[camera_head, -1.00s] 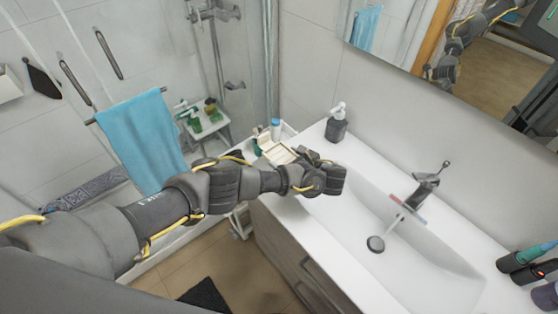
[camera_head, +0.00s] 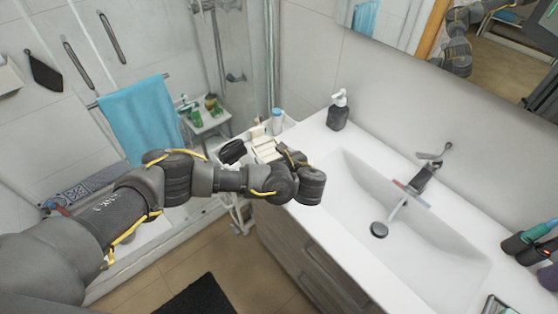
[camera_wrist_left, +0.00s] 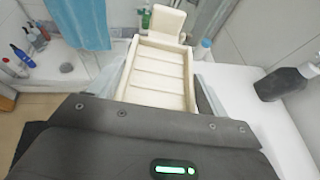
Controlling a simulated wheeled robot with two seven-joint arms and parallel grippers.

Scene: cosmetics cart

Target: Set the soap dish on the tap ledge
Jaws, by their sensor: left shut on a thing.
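The soap dish is a cream, slatted rectangular tray (camera_wrist_left: 155,75). It fills the middle of the left wrist view, between the finger sides. It also shows in the head view (camera_head: 266,149), left of the basin by the counter's left end. My left gripper (camera_head: 278,155) is shut on the dish; its fingertips are partly hidden by the dish and wrist. The tap (camera_head: 428,172) stands at the back of the white basin, and the tap ledge (camera_head: 385,145) runs along the wall behind it. My right gripper is not in view.
A dark soap pump bottle (camera_head: 338,114) stands at the ledge's left end. Several bottles and cups (camera_head: 525,240) stand at the right. A cart with a blue-capped bottle (camera_head: 277,120) and a dark object (camera_head: 232,152) is beyond the dish. The ledge between pump and tap looks clear.

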